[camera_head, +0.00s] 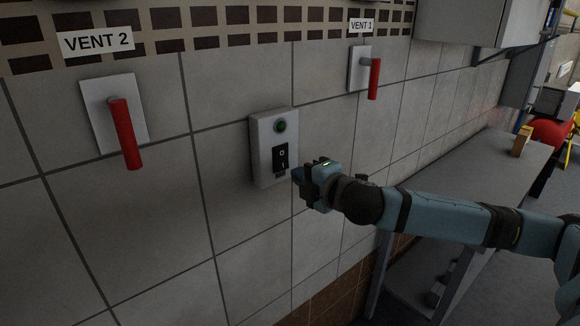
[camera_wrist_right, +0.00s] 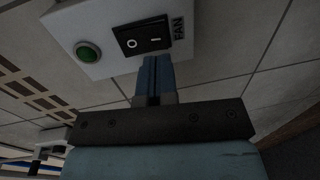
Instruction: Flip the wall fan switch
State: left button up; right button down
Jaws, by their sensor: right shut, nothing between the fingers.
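The wall fan switch is a black rocker (camera_head: 281,158) marked 0 and 1 on a pale box (camera_head: 262,150) fixed to the tiled wall. A green round lamp (camera_head: 280,126) sits above the rocker. The rocker also shows in the right wrist view (camera_wrist_right: 142,37), beside the FAN label (camera_wrist_right: 178,27). My right gripper (camera_head: 296,174) is just right of the box's lower part, near the rocker's lower end. In the wrist view its shut, empty fingers point at the rocker's 1 side; I cannot tell whether they touch it. My left gripper is out of view.
A red lever under VENT 2 (camera_head: 125,134) is on the wall at left. Another red lever under VENT 1 (camera_head: 374,79) is at upper right. A grey table (camera_head: 455,180) stands along the wall at right, with a small yellowish object (camera_head: 521,141) on it.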

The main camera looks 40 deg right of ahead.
aim_at(284, 168)
jog(key=w, duration=0.3)
jog(key=shift+w+a+f+p, duration=0.15)
jog(key=shift+w+f+p, duration=0.1)
jog(key=shift+w+p, duration=0.15)
jog(key=shift+f, duration=0.1)
jog(key=shift+w+f+b, duration=0.15)
jog(key=shift+f+b, duration=0.05)
jog(key=shift+b, duration=0.5)
jog(key=shift+w+r+t, duration=0.1)
jog(key=shift+r+t, duration=0.1)
jog(key=shift+t, duration=0.1)
